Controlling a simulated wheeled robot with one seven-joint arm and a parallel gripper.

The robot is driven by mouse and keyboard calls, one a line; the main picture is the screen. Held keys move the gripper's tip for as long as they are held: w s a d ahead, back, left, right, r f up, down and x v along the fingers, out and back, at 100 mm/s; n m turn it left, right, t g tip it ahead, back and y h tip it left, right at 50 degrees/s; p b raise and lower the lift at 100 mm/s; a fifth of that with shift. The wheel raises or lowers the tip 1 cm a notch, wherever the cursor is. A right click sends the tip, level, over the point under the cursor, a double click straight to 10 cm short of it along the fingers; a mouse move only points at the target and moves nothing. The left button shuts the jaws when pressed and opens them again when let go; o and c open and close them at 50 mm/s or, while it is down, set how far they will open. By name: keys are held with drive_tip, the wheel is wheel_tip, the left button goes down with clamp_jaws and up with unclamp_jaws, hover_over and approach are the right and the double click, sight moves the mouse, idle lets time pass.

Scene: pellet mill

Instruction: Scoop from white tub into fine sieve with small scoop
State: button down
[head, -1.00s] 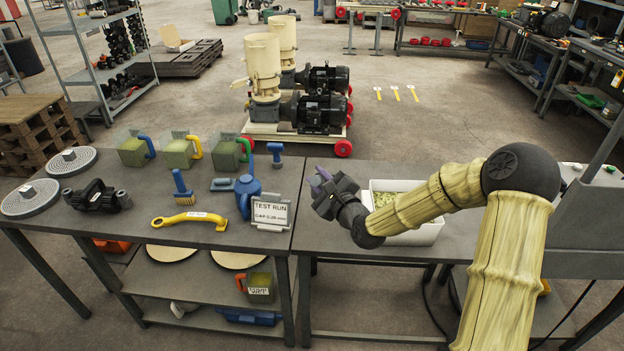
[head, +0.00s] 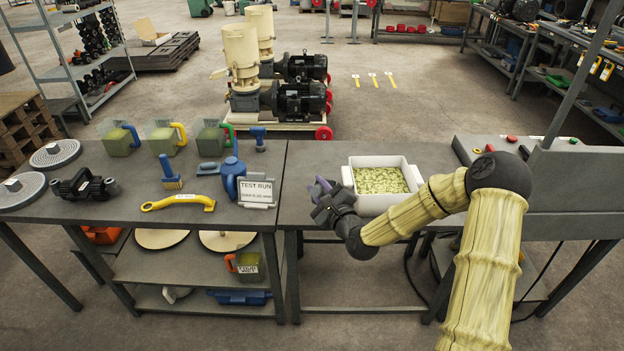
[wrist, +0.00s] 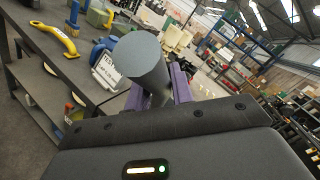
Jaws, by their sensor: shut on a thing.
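The white tub (head: 372,204) stands on the right-hand table in the head view, nearly full of yellow-green pellets (head: 380,180). My gripper (head: 322,190) is just left of the tub, above the table. Its purple fingers (wrist: 181,85) are shut on a smooth grey cylindrical piece (wrist: 141,62), seen in the wrist view. Whether this is the small scoop's handle I cannot tell; no scoop bowl shows, and the rest of the piece is hidden. I cannot pick out a fine sieve for certain in either view.
A control console (head: 560,180) stands right of the tub. Table between sign and gripper is clear.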

drive_tip(key=s+d+f+m+h+b, duration=0.1)
drive_tip(key=s+d+f+h+b, duration=0.1)
drive_tip(key=f, duration=0.7)
drive_tip(key=s+d+f+m+t+h+b, duration=0.1)
drive_tip(key=s+d+f+m+h+b, duration=0.1)
drive_tip(key=d+f, duration=0.4)
drive_tip(key=s+d+f+m+h+b, duration=0.2)
drive_tip(key=s+d+f+h+b, duration=0.2)
drive_tip(key=f, duration=1)
drive_tip(key=shift+s+d+f+t+b, duration=0.25)
drive_tip(key=shift+s+t+b, duration=0.15)
drive_tip(key=shift+s+b, duration=0.65)
drive_tip(key=shift+w+d, duration=0.1)
